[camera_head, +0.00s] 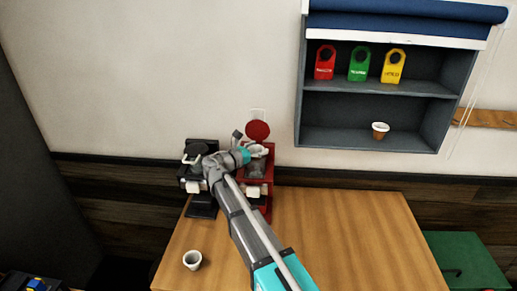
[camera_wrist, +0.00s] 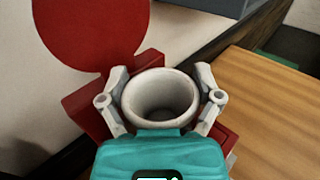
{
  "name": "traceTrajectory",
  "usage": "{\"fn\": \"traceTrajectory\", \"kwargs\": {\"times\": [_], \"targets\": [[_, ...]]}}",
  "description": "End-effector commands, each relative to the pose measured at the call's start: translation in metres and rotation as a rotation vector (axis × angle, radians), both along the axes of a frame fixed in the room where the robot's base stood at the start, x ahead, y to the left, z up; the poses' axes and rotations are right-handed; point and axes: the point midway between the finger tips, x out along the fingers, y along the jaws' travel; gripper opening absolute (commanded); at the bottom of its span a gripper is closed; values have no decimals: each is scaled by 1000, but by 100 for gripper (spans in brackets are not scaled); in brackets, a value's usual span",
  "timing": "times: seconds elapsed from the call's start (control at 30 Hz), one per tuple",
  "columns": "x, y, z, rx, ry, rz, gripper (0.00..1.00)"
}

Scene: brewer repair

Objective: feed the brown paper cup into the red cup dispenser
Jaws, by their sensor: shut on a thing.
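My gripper (camera_wrist: 160,95) is shut on a cup (camera_wrist: 160,100) with a pale rim and a whitish inside. Its outer side is hidden, so I cannot tell whether it is brown. The cup is upright, mouth toward the wrist camera. The red dispenser (camera_wrist: 85,105) lies under and around it, with its round red lid (camera_wrist: 92,30) standing open behind. In the head view my gripper (camera_head: 255,152) is at the top of the red dispenser (camera_head: 268,178), below the raised red lid (camera_head: 257,131). Whether the cup's base is inside the opening is hidden.
A black machine (camera_head: 200,155) stands left of the red one. A white cup (camera_head: 192,260) is on the wooden table (camera_head: 340,235). An orange-brown cup (camera_head: 380,131) stands on the lower wall shelf, under red, green and yellow tags (camera_head: 358,64). The table's right side is clear.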

Motion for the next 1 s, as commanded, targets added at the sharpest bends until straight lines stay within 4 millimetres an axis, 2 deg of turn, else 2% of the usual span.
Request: {"fn": "traceTrajectory", "kwargs": {"times": [0.3,0.33,0.4,0.43,1.0], "targets": [[0,0,-1,1,1,0,67],[0,0,-1,1,1,0,84],[0,1,-1,1,1,1,98],[0,1,-1,1,1,1,100],[-4,5,-1,1,1,2,100]]}}
